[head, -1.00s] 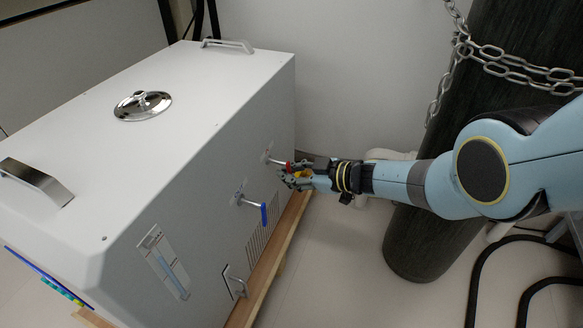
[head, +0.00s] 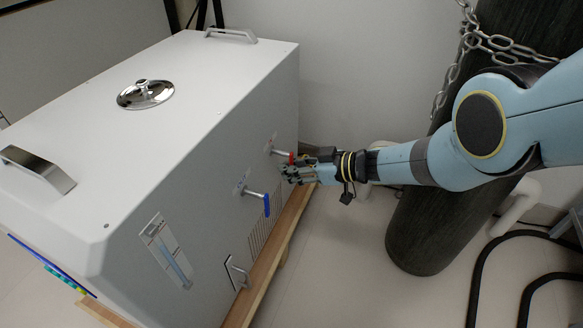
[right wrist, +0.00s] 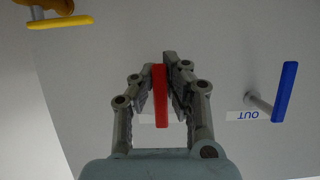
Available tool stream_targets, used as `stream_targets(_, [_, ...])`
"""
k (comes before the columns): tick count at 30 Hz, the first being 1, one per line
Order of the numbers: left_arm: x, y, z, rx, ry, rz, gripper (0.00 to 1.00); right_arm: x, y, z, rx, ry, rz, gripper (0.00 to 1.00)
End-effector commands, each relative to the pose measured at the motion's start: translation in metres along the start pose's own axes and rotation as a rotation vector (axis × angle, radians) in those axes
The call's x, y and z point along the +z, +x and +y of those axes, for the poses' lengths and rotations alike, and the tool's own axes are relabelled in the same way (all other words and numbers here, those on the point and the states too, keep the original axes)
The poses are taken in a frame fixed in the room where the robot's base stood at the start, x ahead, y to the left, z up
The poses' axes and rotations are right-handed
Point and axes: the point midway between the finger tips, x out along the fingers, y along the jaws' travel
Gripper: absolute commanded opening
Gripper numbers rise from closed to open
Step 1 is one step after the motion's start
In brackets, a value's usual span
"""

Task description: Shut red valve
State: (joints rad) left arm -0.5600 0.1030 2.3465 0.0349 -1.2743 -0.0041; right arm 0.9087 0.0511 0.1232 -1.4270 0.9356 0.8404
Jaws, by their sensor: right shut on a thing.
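The red valve's handle (right wrist: 161,98) stands between the fingers of my right gripper (right wrist: 164,88) in the right wrist view. The fingers are shut on it. In the head view a bit of the red valve (head: 291,157) shows at the end of its metal stem on the white distiller's (head: 190,140) front face, with my right gripper (head: 288,172) at it. The rest of the handle is hidden by the gripper. My left gripper is not in view.
A blue valve handle (head: 266,205) hangs left of the gripper and shows in the right wrist view (right wrist: 285,92) too, beside an "OUT" label. A yellow valve (right wrist: 60,20) is at that view's top left. A dark cylinder (head: 450,190) with a chain stands right, behind my arm.

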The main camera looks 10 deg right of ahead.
Motion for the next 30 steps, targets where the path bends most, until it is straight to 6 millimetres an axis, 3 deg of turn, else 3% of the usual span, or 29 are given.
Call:
stream_targets(15, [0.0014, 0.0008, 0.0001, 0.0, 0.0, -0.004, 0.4, 0.0026, -0.0001, -0.0028, -0.007, 0.01, -0.003, 0.0])
stream_targets(16, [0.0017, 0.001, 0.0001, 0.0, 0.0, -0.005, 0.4, 0.0026, -0.0001, -0.0028, -0.007, 0.009, -0.003, 0.11])
stream_targets(22, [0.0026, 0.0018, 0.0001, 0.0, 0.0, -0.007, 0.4, 0.0015, -0.0001, -0.0018, -0.005, 0.008, -0.002, 0.37])
stream_targets(30, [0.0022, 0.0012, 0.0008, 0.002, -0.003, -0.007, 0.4, 0.0006, -0.0001, -0.0009, -0.004, 0.007, -0.001, 0.37])
